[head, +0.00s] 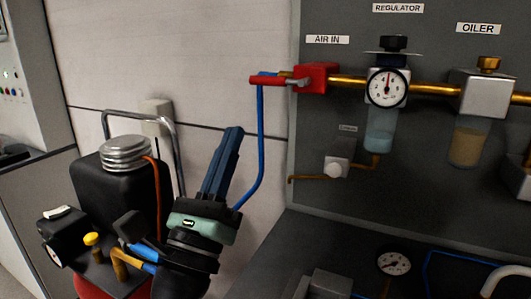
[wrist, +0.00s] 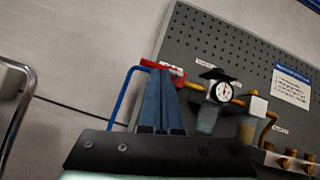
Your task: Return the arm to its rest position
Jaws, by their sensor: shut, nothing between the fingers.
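My gripper (head: 232,135) points up and slightly right in the head view, its two long blue fingers together with nothing between them. It is in front of the pale wall, left of the grey panel and apart from the red valve. In the wrist view the closed fingers (wrist: 160,75) rise from the bottom centre, and their tips overlap the red valve (wrist: 162,67) in the picture. The rest of my arm below the wrist is mostly hidden at the bottom of the head view.
A black compressor (head: 120,195) with a metal handle stands left of my gripper. A blue hose (head: 261,140) hangs from the red valve (head: 316,78) close to its right. The grey panel (head: 430,185) carries a regulator gauge (head: 387,88) and an oiler (head: 484,95). Bare wall lies above my gripper.

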